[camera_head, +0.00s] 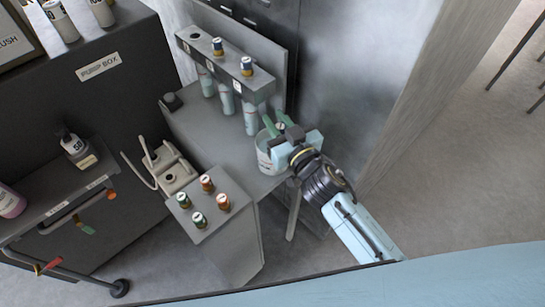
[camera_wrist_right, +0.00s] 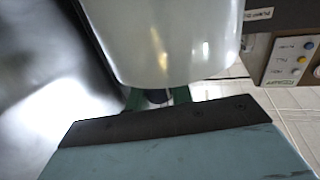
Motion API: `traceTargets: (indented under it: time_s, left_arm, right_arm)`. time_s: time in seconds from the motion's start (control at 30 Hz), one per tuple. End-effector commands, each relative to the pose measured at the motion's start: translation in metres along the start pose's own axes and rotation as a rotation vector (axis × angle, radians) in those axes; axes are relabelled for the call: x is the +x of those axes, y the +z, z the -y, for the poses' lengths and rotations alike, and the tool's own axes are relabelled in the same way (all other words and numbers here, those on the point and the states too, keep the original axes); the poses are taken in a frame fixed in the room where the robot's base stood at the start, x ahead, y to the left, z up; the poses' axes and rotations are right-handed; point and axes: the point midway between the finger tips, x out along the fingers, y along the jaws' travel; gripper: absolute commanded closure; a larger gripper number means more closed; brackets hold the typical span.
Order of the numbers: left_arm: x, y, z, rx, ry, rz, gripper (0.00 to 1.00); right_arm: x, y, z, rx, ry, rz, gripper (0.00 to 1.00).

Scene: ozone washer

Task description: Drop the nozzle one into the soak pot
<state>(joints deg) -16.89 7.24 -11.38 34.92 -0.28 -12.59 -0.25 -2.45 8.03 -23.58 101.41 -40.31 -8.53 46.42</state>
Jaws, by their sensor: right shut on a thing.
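My right gripper (camera_head: 274,123), with green fingers, is at the soak pot (camera_head: 263,158), a pale round pot on the grey bench. In the head view the fingers overlap the pot's far rim; I cannot tell how high above it they are. The gripper is shut on a small nozzle (camera_head: 280,126), mostly hidden by the fingers. In the right wrist view a dark piece of the nozzle (camera_wrist_right: 157,96) shows between the green fingers (camera_wrist_right: 156,98), and the pale pot wall (camera_wrist_right: 175,40) fills the top. My left gripper is not in view.
Behind stands a grey rack (camera_head: 228,66) with two capped nozzles and an empty hole at its left end. Left of the pot are a block with several orange and green knobs (camera_head: 207,183) and a beige fixture (camera_head: 172,168). A dark pump box (camera_head: 100,66) stands at left.

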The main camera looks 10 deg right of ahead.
Motion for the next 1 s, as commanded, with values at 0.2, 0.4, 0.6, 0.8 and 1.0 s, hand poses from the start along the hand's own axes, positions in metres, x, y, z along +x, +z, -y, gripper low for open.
traceTargets:
  time_s: [0.2, 0.4, 0.6, 0.8, 1.0]
  left_arm:
    - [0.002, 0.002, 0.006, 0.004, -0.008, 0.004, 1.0]
    - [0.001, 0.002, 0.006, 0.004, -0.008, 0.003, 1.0]
    - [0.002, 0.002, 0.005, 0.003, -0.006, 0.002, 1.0]
    - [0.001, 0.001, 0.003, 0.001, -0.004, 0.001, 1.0]
    - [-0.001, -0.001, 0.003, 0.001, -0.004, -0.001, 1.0]
  right_arm:
    - [0.0, 0.001, 0.0, 0.0, 0.0, -0.001, 1.0]
    - [0.0, 0.001, 0.0, 0.0, 0.0, -0.001, 0.64]
    - [0.0, 0.001, 0.0, 0.0, 0.0, -0.001, 0.52]
    - [-0.002, 0.002, 0.0, 0.0, 0.0, 0.001, 0.52]
    - [-0.024, 0.002, 0.0, 0.001, 0.0, 0.003, 0.52]
